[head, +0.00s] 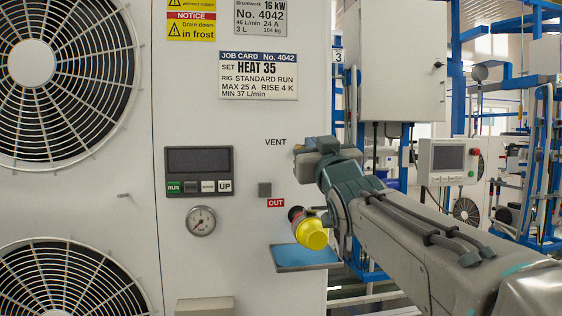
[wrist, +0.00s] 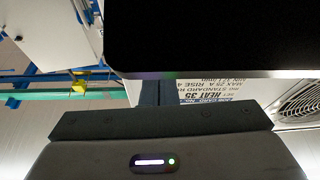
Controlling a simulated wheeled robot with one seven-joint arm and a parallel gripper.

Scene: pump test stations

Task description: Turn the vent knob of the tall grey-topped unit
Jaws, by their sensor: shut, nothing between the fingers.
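The tall pale unit (head: 240,130) fills the left and middle of the head view; its top is out of view. The word VENT (head: 276,142) is printed near its right edge. No vent knob shows clearly; my gripper (head: 300,150) is just right of the word and covers that spot. My gripper is shut, its fingertips hard to make out, and I cannot tell whether it touches the panel. In the wrist view a large black shape fills the top, and the job card (wrist: 215,88) shows upside down behind it.
A grey control box (head: 448,161) stands right.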

